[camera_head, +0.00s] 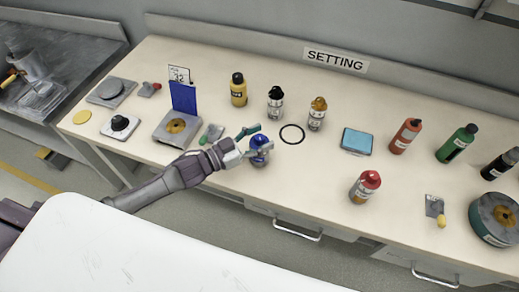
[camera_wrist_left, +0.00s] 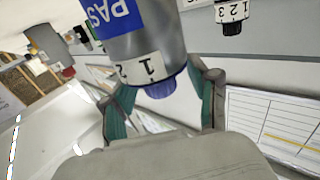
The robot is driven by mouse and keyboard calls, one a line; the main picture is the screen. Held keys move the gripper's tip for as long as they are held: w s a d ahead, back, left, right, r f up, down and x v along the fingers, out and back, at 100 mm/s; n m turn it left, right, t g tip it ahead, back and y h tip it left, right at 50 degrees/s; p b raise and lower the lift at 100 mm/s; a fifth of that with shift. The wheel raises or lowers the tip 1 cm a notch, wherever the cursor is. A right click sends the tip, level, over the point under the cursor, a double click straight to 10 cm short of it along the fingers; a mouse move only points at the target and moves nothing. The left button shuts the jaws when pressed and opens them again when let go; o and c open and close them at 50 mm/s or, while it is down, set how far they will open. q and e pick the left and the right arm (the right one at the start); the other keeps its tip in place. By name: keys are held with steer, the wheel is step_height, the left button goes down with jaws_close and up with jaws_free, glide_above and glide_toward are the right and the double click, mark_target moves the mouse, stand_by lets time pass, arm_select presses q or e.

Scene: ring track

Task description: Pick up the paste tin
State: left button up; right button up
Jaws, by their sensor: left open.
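The paste tin (camera_head: 259,160) stands near the front edge of the bench, a grey cylinder with a blue top. In the left wrist view the tin (camera_wrist_left: 150,45) fills the upper middle, with a blue label reading "PAS", a white band marked 1 and a blue-purple cap. My left gripper (camera_head: 262,140) is at the tin's top, its teal fingers open to either side. In the left wrist view the open fingers (camera_wrist_left: 163,100) flank the cap; whether they touch it I cannot tell. My right gripper is not in view.
Behind stand a yellow bottle (camera_head: 238,89), a black-capped bottle (camera_head: 275,103) and an orange-capped bottle (camera_head: 317,114). A red-capped bottle (camera_head: 365,187) stands at the right front. The bench between it and the ring is clear.

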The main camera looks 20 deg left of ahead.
arm_select(q)
jaws_close()
stand_by(0.4)
